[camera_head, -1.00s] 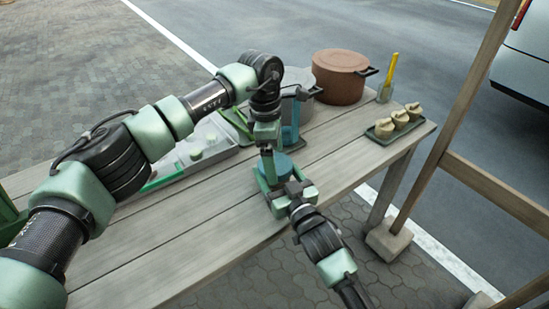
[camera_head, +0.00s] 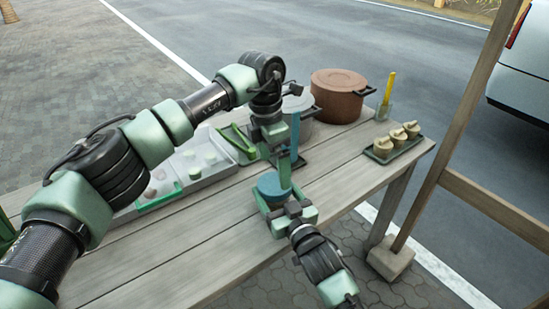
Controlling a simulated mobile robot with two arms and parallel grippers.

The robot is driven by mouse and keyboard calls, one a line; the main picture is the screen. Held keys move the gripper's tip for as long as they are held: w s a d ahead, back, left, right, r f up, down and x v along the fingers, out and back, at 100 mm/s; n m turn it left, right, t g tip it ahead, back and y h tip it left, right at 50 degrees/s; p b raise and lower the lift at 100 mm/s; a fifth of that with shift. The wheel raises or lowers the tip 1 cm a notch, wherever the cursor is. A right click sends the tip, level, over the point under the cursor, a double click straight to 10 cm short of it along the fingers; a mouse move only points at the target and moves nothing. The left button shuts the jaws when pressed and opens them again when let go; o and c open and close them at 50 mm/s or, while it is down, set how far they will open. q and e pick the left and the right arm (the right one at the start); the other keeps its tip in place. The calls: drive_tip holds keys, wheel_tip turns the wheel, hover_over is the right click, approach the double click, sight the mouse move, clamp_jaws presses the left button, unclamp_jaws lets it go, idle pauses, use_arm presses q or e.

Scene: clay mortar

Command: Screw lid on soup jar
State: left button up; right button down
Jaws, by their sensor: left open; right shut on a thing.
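My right gripper (camera_head: 274,199) comes from the front and is shut on the jar's side. My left gripper (camera_head: 284,168) points down just above and behind the jar; it is open, with a finger close to the jar's top.
The wooden table (camera_head: 216,257) has a brown pot (camera_head: 338,98), a grey pot (camera_head: 304,107), a tray of small pale items (camera_head: 391,141) and a glass with a yellow-handled tool (camera_head: 385,104). A divided box (camera_head: 203,165) stands left. The front boards are mostly clear.

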sight(275, 183)
use_arm(q)
drive_tip(key=n, duration=0.4)
drive_tip(key=shift+r+n, duration=0.15)
drive_tip(key=shift+n, duration=0.25)
drive_tip(key=n, duration=0.4)
drive_tip(key=shift+r+n, duration=0.1)
drive_tip(key=shift+n, duration=0.2)
drive_tip(key=n, duration=0.4)
drive_tip(key=shift+d+r, duration=0.1)
drive_tip(key=shift+r, duration=0.05)
drive_tip(key=n, duration=0.4)
drive_tip(key=shift+r+n+y, duration=0.1)
drive_tip(key=shift+n+y, duration=0.2)
drive_tip(key=shift+n, duration=0.1)
drive_tip(key=n, duration=0.4)
drive_tip(key=shift+r, duration=0.15)
drive_tip(key=n, duration=0.5)
drive_tip(key=shift+r, duration=0.1)
drive_tip(key=n, duration=0.6)
drive_tip(key=shift+r+n+y, duration=0.2)
drive_tip(key=shift+n+y, duration=0.1)
drive_tip(key=shift+n, duration=0.1)
drive_tip(key=shift+f, duration=4.05)
